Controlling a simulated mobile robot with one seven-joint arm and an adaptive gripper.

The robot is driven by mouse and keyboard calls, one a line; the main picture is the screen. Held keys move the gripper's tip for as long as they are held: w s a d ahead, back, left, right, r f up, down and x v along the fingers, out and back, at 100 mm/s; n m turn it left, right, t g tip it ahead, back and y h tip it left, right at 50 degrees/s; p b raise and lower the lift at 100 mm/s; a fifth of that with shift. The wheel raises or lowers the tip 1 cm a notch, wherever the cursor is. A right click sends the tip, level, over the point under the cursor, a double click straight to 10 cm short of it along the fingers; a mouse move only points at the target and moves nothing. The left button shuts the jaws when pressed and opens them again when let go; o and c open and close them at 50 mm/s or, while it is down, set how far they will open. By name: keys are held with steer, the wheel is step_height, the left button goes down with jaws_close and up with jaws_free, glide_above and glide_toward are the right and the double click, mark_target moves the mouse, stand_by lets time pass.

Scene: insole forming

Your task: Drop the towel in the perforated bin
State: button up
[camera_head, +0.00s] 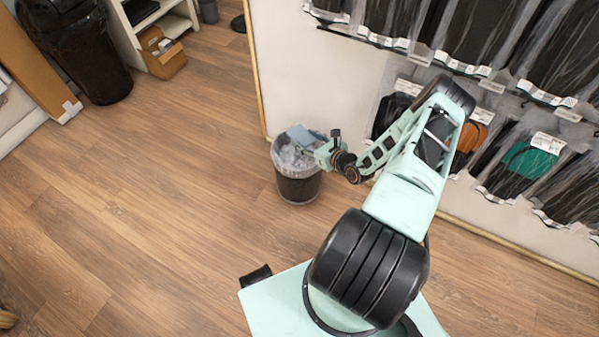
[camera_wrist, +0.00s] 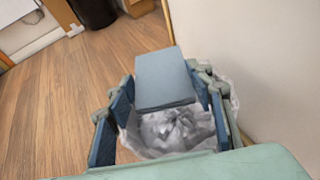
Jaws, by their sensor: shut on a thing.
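The towel (camera_wrist: 165,78) is a folded blue-grey slab. In the wrist view it sits between the fingers of my gripper (camera_wrist: 165,95), which is shut on it. In the head view the towel (camera_head: 303,138) shows small over the mouth of the bin (camera_head: 298,189), with my gripper (camera_head: 318,148) at its right side. The bin is round and dark with a pale plastic liner; perforations are too small to make out. The liner (camera_wrist: 150,150) and crumpled pale contents show below the towel in the wrist view. The exact height of the towel above the bin is hard to tell.
A white wall panel (camera_head: 310,75) with hanging packaged insoles (camera_head: 535,155) stands behind and to the right of the bin. A large black bin (camera_head: 80,50), a cardboard box (camera_head: 162,55) and shelves are at the upper left. The wooden floor (camera_head: 150,200) left of the bin is clear.

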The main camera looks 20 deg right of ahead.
step_height(320, 180, down, 4)
steer(key=shift+r+b, duration=0.2)
steer(key=shift+b, duration=0.9)
steer(key=o, duration=0.8)
steer(key=shift+r, duration=0.1)
steer(key=v, duration=1.2)
